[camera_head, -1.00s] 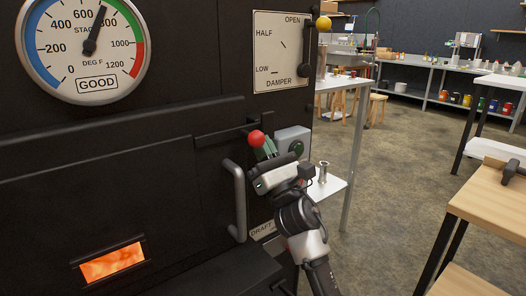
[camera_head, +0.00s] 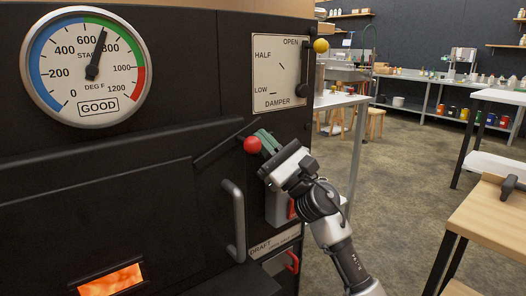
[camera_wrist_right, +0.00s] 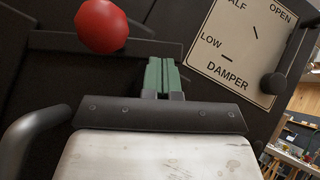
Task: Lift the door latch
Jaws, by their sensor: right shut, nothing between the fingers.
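The door latch (camera_head: 222,148) is a dark bar on the black furnace front with a red ball knob (camera_head: 252,145). The bar slants up to the right in the head view. In the wrist view the red knob (camera_wrist_right: 102,26) is at upper left, with the bar (camera_wrist_right: 70,42) behind it. My right gripper (camera_head: 267,141) has green fingers, shut and empty, just right of the knob. In the wrist view the fingertips (camera_wrist_right: 162,62) are close to the bar's right part; I cannot tell whether they touch it. My left gripper is not in view.
A grey door handle (camera_head: 237,220) stands out below the latch. The damper plate (camera_head: 280,62) and its lever are above right. A grey box (camera_head: 277,208) is partly hidden behind my right arm. A wooden-topped table (camera_head: 490,215) stands at right, with open floor between.

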